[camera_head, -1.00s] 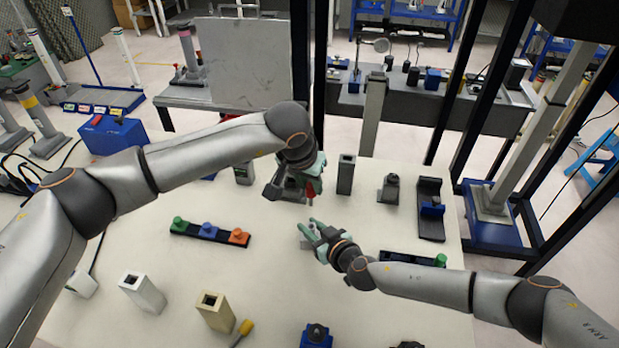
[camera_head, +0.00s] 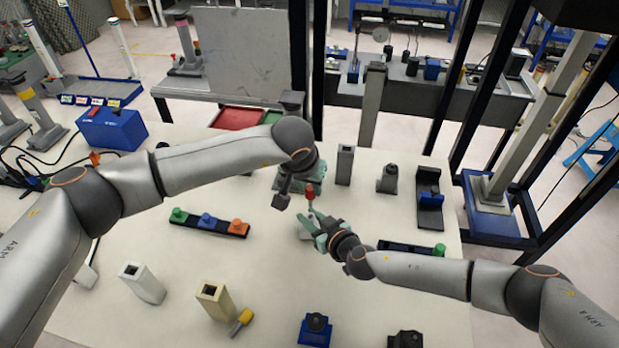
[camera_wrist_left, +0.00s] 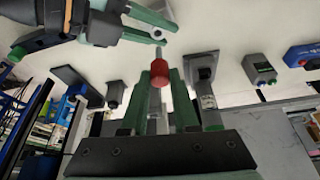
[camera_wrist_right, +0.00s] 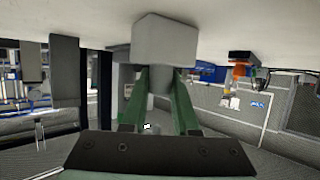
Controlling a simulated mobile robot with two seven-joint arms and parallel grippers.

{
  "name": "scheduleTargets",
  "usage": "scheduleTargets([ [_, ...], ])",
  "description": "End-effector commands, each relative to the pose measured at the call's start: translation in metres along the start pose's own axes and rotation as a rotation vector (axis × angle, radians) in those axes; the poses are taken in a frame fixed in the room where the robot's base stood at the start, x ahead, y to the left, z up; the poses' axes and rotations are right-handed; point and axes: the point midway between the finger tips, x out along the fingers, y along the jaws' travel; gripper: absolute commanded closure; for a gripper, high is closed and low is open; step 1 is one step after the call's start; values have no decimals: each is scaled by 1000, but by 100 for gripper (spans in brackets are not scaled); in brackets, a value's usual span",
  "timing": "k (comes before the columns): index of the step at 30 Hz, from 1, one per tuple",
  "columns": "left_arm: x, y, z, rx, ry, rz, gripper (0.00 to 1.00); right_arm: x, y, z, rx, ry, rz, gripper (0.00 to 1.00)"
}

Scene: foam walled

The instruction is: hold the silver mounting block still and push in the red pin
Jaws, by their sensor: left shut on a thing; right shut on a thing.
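My left gripper (camera_head: 308,180) is shut on the red pin (camera_head: 310,191), with the pin's red head between its green fingers. In the left wrist view the red pin (camera_wrist_left: 159,72) shows a thin metal shaft pointing toward my right gripper (camera_wrist_left: 150,25). My right gripper (camera_head: 316,228) is shut on the silver mounting block (camera_head: 304,229), low over the table. In the right wrist view the light grey block (camera_wrist_right: 165,40) sits at the green fingertips. The pin is just above the block in the head view. Whether the shaft touches or enters the block cannot be told.
A strip with green, blue and orange pieces (camera_head: 209,223) lies to the left. Grey posts (camera_head: 345,165) and a black bracket (camera_head: 429,213) stand behind. Square sockets (camera_head: 213,300) and a blue block (camera_head: 315,329) stand in front.

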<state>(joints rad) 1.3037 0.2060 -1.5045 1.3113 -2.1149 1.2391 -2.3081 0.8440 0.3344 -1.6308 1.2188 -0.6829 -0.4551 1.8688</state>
Motion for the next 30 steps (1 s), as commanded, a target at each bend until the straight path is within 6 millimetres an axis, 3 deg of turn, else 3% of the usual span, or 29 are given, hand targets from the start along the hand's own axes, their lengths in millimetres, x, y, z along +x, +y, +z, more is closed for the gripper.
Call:
scheduleTargets([
  [10,23,0,9,-1,1,0,100,0,0,1,-1,-1,1,100],
  [30,25,0,10,1,2,-1,100,0,0,1,0,-1,0,100],
])
